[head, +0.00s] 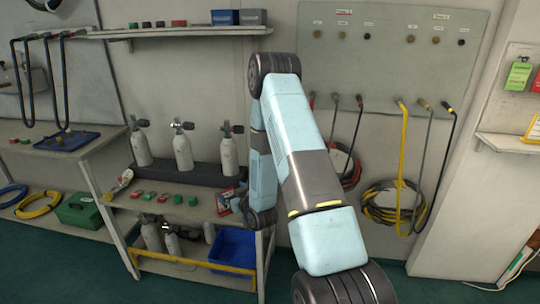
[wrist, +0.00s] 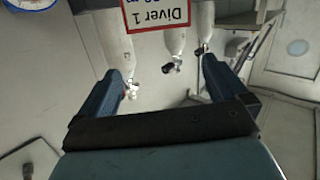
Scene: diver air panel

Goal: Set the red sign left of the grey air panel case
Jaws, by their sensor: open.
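A red-bordered sign (wrist: 158,14) reading "Diver 1" shows upside down at the top of the wrist view, cut off by the edge. In the head view, a red and white sign (head: 228,199) lies at the right end of the middle shelf, partly hidden by my arm. My gripper (wrist: 165,78) is open, with nothing between its blue fingers; the sign shows beyond them. In the head view my gripper is mostly hidden behind my arm. I cannot clearly identify the grey air panel case; a grey panel (head: 400,50) with knobs is on the back wall.
White cylinders (head: 183,152) with black valves stand on the shelf behind several small red and green items (head: 165,198). A blue bin (head: 232,250) sits below. A blue tray (head: 66,141) is on the left bench. Coiled hoses (head: 395,205) hang at right.

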